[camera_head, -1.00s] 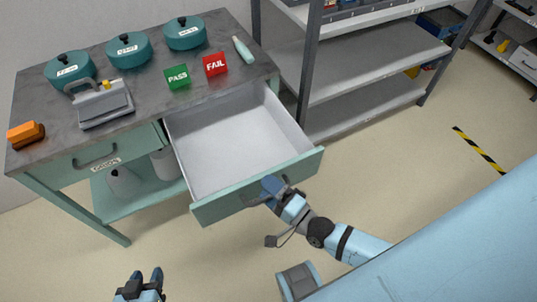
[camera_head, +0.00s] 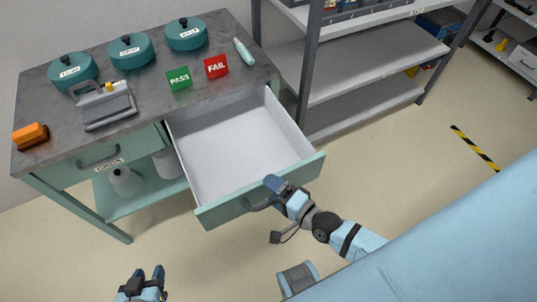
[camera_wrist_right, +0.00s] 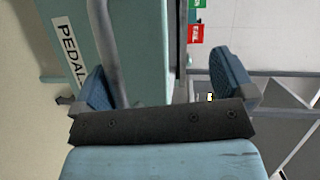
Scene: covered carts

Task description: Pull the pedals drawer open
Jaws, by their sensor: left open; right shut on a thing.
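The pedals drawer (camera_head: 218,212) stands pulled far out of the right side of the green workbench, its pale inside empty. Its front carries a curved handle (camera_head: 256,206). In the right wrist view, the handle (camera_wrist_right: 106,50) runs beside the left finger, next to a partly cut-off label reading "PEDAL" (camera_wrist_right: 68,45). My right gripper (camera_head: 276,190) is at the handle and shut on it. It also shows in the right wrist view (camera_wrist_right: 165,88). My left gripper (camera_head: 147,276) is open and empty, low in the head view, apart from the bench.
A second drawer (camera_head: 98,158) at the bench's left is shut. The top (camera_head: 140,75) bears several teal pots, a grey device, an orange block and PASS and FAIL signs. Grey shelving (camera_head: 350,70) stands close right of the open drawer. Floor in front is clear.

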